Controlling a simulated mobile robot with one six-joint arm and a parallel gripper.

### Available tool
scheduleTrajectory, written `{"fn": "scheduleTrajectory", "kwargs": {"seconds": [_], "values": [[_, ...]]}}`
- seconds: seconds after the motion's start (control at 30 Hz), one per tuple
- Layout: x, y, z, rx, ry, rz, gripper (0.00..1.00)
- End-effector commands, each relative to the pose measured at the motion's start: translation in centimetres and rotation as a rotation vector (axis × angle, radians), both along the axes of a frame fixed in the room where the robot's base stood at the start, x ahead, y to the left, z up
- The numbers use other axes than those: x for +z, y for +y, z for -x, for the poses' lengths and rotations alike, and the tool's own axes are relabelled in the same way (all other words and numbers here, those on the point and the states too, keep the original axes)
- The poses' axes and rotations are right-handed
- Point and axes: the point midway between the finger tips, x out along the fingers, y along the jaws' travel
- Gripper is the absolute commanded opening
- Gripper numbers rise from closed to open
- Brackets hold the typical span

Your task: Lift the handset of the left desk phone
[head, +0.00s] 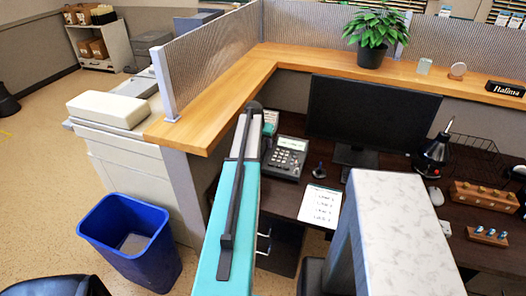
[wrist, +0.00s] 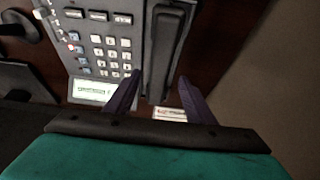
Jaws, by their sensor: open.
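The desk phone (head: 288,158), dark grey with pale keys and a small screen, sits on the dark desk just right of my teal arm in the head view. In the wrist view, the phone base (wrist: 92,45) is at upper left, with its lit screen towards my gripper. The long black handset (wrist: 168,40) lies along the phone's side, apparently in its cradle. My gripper (wrist: 159,76) is open, with one dark finger on each side of the handset's near end. Contact and finger height are unclear. In the head view, my arm hides the fingers and much of the handset.
A monitor (head: 343,115) stands right of the phone, and a printed sheet (head: 320,205) lies in front. A wooden ledge (head: 225,97) with a partition runs behind and left. A blue bin (head: 130,240) stands on the floor at left.

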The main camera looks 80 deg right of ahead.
Motion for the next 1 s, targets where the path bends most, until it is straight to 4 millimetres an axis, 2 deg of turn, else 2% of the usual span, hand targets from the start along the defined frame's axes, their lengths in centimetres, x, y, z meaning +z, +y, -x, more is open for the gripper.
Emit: {"fn": "scheduleTrajectory", "kwargs": {"seconds": [0.3,1.0], "values": [[-2.4,-1.0,0.3,-0.001,0.001,0.000,0.49],[-2.6,-1.1,0.3,-0.001,0.001,0.000,0.49]]}}
